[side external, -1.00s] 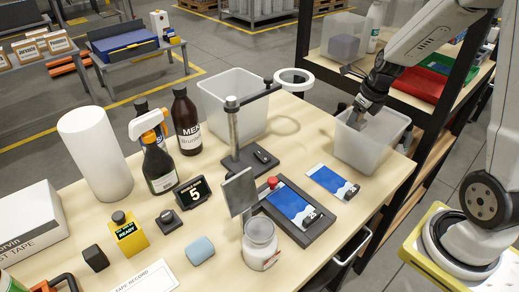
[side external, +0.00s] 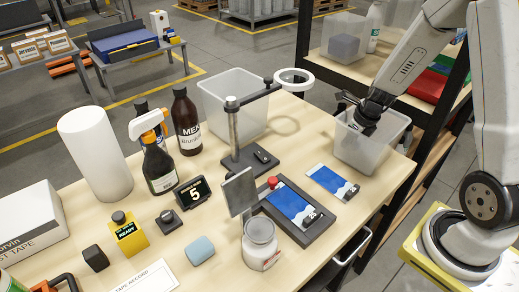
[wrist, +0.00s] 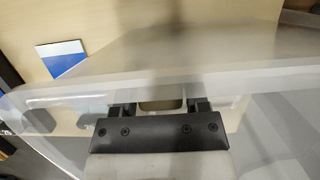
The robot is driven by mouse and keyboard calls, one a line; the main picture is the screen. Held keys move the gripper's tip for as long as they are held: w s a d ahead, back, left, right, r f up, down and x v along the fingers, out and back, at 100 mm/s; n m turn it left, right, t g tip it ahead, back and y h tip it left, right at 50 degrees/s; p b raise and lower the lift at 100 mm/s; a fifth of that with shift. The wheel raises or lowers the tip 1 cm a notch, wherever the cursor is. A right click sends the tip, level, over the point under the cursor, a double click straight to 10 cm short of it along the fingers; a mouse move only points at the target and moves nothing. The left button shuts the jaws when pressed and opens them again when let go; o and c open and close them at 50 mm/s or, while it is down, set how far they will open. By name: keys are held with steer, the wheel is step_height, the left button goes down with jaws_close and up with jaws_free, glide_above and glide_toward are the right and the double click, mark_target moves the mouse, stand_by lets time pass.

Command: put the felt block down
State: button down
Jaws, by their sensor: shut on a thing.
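My gripper (side external: 363,126) reaches down into the translucent bin (side external: 366,152) at the right edge of the table. The bin's wall blurs the fingertips in the side view, so I cannot tell whether the block touches the bin's floor.
A blue-and-white printed sheet (side external: 332,182) lies just in front of the bin. A larger translucent bin (side external: 238,113) stands at the back. A dark shelf post rises behind my arm.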

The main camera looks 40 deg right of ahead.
steer(key=shift+f, duration=1.05)
steer(key=shift+f, duration=0.1)
steer(key=shift+c, duration=1.8)
jaws_free()
steer(key=v, duration=1.2)
